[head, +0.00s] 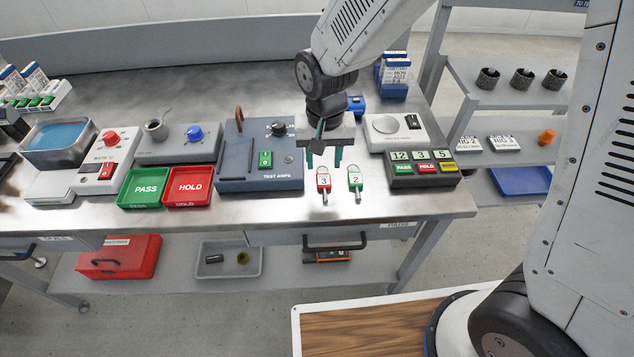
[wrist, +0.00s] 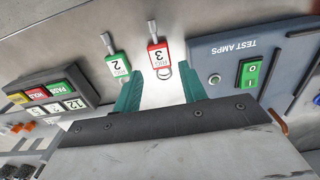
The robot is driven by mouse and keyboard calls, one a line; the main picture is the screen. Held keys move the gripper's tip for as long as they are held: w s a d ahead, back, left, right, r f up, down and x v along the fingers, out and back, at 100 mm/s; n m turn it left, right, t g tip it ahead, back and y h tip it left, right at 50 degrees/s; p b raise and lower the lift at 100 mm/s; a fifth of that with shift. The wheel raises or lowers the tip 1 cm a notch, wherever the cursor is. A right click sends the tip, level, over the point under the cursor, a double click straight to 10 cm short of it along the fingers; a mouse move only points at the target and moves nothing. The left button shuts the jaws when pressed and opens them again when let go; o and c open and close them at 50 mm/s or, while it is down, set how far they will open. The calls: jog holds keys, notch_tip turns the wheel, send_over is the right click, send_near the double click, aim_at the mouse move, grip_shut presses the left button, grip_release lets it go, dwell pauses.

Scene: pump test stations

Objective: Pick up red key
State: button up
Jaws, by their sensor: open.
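The red key (head: 324,182) lies on the metal bench top near the front edge, with a white label marked 3. It also shows in the wrist view (wrist: 158,55), with its ring toward my gripper. A green key (head: 355,180) marked 2 lies just right of it in the head view, and left of it in the wrist view (wrist: 118,65). My gripper (head: 324,158) is open and empty, its teal fingers pointing down behind the two keys. In the wrist view the fingers (wrist: 160,88) stand apart, with the red key between and beyond their tips. No contact with the key shows.
A blue-grey TEST AMPS box (head: 262,185) stands close left of the red key. A button panel (head: 420,181) stands to the right. Green PASS (head: 144,189) and red HOLD (head: 188,188) trays sit farther left. The bench's front strip by the keys is clear.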

aim_at(324, 181)
notch_tip(324, 181, down, 6)
jog(key=shift+d+f, duration=0.1)
jog(key=shift+f, duration=0.05)
jog(key=c, duration=0.7)
